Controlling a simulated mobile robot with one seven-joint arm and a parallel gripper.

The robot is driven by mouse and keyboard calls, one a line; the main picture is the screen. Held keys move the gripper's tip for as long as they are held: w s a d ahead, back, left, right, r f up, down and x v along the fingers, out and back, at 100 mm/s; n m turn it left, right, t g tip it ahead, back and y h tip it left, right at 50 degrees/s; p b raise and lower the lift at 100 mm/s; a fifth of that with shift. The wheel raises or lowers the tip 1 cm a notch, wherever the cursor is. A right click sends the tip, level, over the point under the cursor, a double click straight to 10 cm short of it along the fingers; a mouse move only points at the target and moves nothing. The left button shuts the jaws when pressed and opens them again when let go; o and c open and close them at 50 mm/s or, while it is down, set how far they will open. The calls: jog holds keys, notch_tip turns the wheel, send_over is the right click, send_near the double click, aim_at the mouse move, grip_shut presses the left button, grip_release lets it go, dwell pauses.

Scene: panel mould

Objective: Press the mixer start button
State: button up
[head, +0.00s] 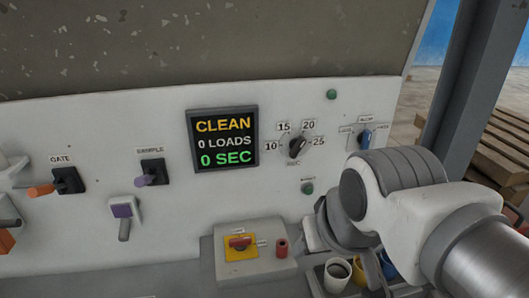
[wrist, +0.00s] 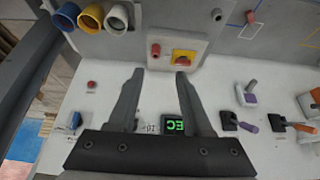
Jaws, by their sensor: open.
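Another green button (head: 331,94) is higher up, near the panel's top right. A red button (wrist: 92,85) with a small label shows in the wrist view, left of my fingers. I cannot tell from the labels which one is the mixer start. My gripper (wrist: 160,74) is open and empty, its two fingers apart over the panel. In the head view my arm hides its fingertips.
A display (head: 223,140) reads CLEAN, 0 LOADS, 0 SEC. A dial (head: 298,147) and a blue knob (head: 366,138) are to its right. A low grey box carries a red-and-yellow switch (head: 240,245) and a red button (head: 281,248). Several cups (wrist: 90,18) stand beside it.

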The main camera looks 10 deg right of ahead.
grip_shut()
dwell(1.6)
